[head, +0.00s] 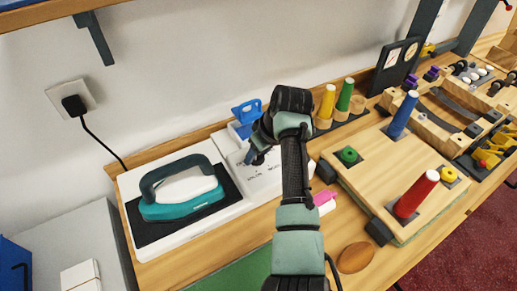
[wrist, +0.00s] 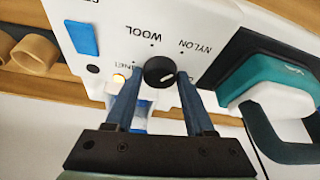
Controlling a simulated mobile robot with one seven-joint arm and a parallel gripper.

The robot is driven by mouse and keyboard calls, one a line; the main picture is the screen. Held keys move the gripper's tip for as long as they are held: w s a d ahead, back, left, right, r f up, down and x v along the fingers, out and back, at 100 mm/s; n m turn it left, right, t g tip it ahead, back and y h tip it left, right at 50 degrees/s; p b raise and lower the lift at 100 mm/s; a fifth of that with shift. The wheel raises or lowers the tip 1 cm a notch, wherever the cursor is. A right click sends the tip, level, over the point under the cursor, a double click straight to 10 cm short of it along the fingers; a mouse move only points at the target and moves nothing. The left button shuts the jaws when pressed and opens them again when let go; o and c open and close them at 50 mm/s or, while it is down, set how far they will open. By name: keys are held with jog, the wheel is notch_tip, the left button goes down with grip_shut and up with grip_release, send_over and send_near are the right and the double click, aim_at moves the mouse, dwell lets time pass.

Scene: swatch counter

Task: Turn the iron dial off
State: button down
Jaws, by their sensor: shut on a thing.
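The iron dial (wrist: 158,72) is a round black knob with a short white mark, on a white panel (wrist: 215,22) printed WOOL, NYLON and partly covered words. My gripper (wrist: 158,82) has one finger on each side of the dial and is shut on it. In the head view my gripper (head: 258,154) is over the white panel and hides the dial. The teal iron (head: 182,190) rests on a dark pad left of the panel; part of it shows at the right in the wrist view (wrist: 270,85).
A blue object (head: 247,111) stands behind the panel. To the right are a wooden board (head: 375,185) with coloured pegs and a pink item (head: 325,198). A brown oval (head: 355,257) lies at the front. A shelf (head: 45,12) overhangs the upper left.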

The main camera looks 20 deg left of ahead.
jog(key=m+p, duration=0.2)
jog(key=shift+s+a+r+t+p, duration=0.1)
jog(key=shift+a+r+t+p, duration=0.05)
jog(key=shift+r+t+p, duration=0.2)
jog(key=m+h+p, duration=0.1)
jog(key=m+p, duration=0.1)
jog(key=m, duration=0.1)
jog(key=shift+f+t, duration=0.1)
jog(key=shift+t, duration=0.15)
jog(key=m, duration=0.1)
jog(key=m+h+p, duration=0.1)
jog(key=m, duration=0.1)
jog(key=shift+a+f+t+h+p, duration=0.1)
jog(key=shift+a+t+h+p, duration=0.1)
jog(key=shift+t+h+p, duration=0.1)
jog(key=shift+m+h, duration=0.5)
jog(key=shift+m, duration=0.9)
jog(key=shift+f, duration=0.1)
jog(key=shift+c, duration=1.3)
grip_release()
